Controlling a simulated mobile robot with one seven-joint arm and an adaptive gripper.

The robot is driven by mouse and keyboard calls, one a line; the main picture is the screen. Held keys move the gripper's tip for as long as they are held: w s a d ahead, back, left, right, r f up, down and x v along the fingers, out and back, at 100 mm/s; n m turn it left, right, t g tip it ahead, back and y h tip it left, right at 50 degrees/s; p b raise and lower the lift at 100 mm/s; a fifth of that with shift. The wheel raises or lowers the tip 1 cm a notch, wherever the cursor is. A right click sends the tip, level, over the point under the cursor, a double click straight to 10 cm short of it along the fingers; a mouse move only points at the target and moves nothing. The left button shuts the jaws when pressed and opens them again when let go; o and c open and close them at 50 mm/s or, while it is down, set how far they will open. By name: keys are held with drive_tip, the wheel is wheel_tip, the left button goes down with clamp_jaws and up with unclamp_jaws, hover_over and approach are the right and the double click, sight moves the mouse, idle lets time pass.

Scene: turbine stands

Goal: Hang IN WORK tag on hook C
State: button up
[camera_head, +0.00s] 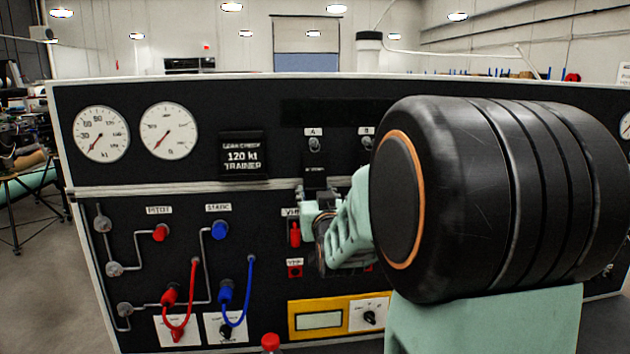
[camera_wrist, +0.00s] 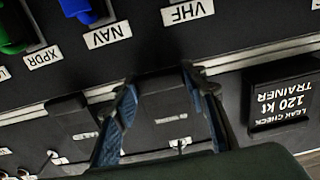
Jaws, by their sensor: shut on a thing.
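My gripper (camera_head: 318,203) is in front of the black panel, below the hook under label A (camera_head: 314,145). It is shut on a small dark tag with faint lettering (camera_head: 315,178). The tag also shows between the fingers in the wrist view (camera_wrist: 170,112), where the picture is upside down; its lettering looks like IN WORK but is blurred. A second dark tag-like plate (camera_wrist: 75,122) is beside the fingers at left in the wrist view. A hook under label B (camera_head: 367,143) shows right of A in the head view. I see no label C; my arm hides the panel further right.
The LEAK CHECK plate (camera_head: 243,156) is left of my gripper. A red toggle (camera_head: 295,234) is close below left, and a yellow-framed display (camera_head: 318,319) is lower down. Red (camera_head: 180,302) and blue (camera_head: 237,300) hoses loop at lower left. Space in front of hook A is clear.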

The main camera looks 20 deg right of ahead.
clamp_jaws()
drive_tip(key=shift+s, duration=0.1)
drive_tip(key=shift+s+a+b, duration=0.15)
drive_tip(key=shift+s+b, duration=0.15)
drive_tip(key=shift+b, duration=0.05)
drive_tip(key=shift+s, duration=0.25)
drive_tip(key=b+v, duration=0.1)
drive_tip(key=v, duration=0.1)
drive_tip(key=shift+s+a, duration=0.1)
drive_tip(key=shift+s, duration=0.15)
idle(0.4)
